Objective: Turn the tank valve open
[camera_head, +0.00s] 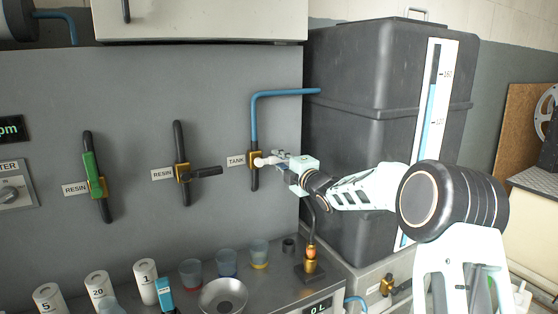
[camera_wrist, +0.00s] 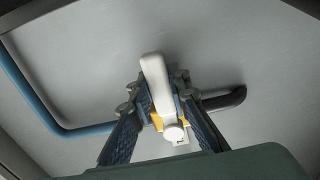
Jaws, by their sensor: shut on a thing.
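The tank valve (camera_head: 256,160) is a brass body on a vertical black pipe beside the TANK label (camera_head: 236,161). Its pale lever points right, across the pipe. In the wrist view the white lever (camera_wrist: 154,78) stands between my two fingers, with the yellow valve body (camera_wrist: 157,122) partly hidden behind them. My gripper (camera_head: 279,159) reaches in from the right and is shut on the lever. It also shows in the wrist view (camera_wrist: 158,92).
A blue pipe (camera_head: 254,115) runs from the valve to the large dark tank (camera_head: 340,75) at right. Two RESIN valves, one with a green lever (camera_head: 90,173) and one with a black lever (camera_head: 207,172), are left. Cups and a metal bowl (camera_head: 223,297) stand on the counter below.

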